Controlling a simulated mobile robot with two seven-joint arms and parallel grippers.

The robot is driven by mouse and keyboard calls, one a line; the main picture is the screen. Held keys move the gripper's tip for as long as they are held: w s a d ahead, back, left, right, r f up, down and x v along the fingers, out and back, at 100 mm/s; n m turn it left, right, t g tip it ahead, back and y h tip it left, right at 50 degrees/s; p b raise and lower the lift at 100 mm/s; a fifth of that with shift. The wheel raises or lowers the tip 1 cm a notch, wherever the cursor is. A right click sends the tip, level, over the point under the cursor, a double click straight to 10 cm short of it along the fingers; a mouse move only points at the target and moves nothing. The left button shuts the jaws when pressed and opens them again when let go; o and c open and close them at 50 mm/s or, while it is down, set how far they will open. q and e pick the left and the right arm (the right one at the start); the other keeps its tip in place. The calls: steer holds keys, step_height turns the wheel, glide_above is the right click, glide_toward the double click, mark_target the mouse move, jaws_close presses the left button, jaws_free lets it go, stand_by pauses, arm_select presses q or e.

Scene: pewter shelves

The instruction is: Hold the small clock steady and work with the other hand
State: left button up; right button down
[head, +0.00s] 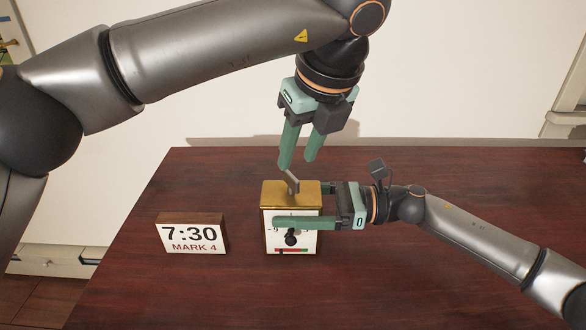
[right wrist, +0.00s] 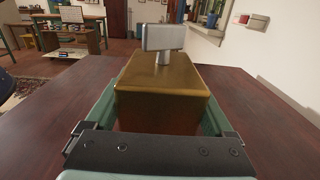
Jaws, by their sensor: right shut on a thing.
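The small clock (head: 291,194) is a brass-coloured box with a white face, upright on the dark red table. A grey key (head: 291,182) stands upright on its top; its flat head shows clearly in the right wrist view (right wrist: 163,38). My right gripper (head: 300,205) is shut on the clock from the right, one finger across the front and one behind. The front finger hides part of the face; a black pointer and a red and green strip show below it. My left gripper (head: 299,164) points down above the clock, fingers apart and empty, tips close above the key.
A wooden block sign (head: 191,236) reading "7:30 MARK 4" stands left of the clock, apart from it. The table (head: 420,170) is otherwise clear. A pale wall (head: 220,90) rises behind the table's back edge.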

mark_target(291, 175)
arm_select(q)
steer(key=x, duration=0.5)
jaws_close()
stand_by(0.6)
